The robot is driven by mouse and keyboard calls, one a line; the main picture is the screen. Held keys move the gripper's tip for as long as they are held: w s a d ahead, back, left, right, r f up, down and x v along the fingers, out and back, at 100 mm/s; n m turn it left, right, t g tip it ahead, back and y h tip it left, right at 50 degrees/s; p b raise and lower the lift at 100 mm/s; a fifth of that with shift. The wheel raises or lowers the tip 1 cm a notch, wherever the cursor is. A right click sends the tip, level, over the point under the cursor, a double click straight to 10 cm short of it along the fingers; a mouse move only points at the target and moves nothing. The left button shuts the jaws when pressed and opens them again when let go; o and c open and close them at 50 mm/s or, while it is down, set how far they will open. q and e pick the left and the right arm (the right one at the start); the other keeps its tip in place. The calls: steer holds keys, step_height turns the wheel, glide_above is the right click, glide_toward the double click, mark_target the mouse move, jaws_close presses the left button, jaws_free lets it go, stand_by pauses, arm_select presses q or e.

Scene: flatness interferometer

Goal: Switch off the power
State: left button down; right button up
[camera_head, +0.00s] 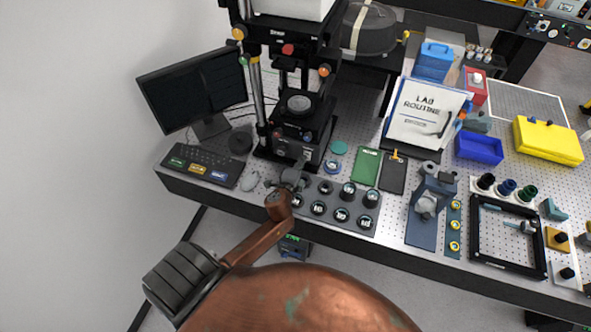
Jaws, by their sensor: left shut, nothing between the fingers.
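The interferometer (296,128) is a tall black instrument on the bench, with coloured knobs on its upper part and a round stage in the middle. Its lower front panel (304,137) carries small controls, among them a reddish one; I cannot tell which is the power switch. My left gripper (293,177) is shut and empty, just in front of the base's lower front edge. It partly covers the bench there and the top left of the tray of round parts. I cannot tell whether it touches the base. My right gripper is not in view.
A dark monitor (194,89) and keyboard (203,165) stand left of the instrument, with a mouse (249,180) nearby. A grey tray (331,213) of round parts lies right of my gripper. A green card (367,166) and a lab binder (424,113) are farther right.

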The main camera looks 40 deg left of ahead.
arm_select(q)
steer(key=r+v, duration=0.1)
steer(key=v, duration=1.1)
steer(key=shift+r, duration=0.25)
steer(key=shift+s+d, duration=0.1)
steer(key=shift+s, duration=0.05)
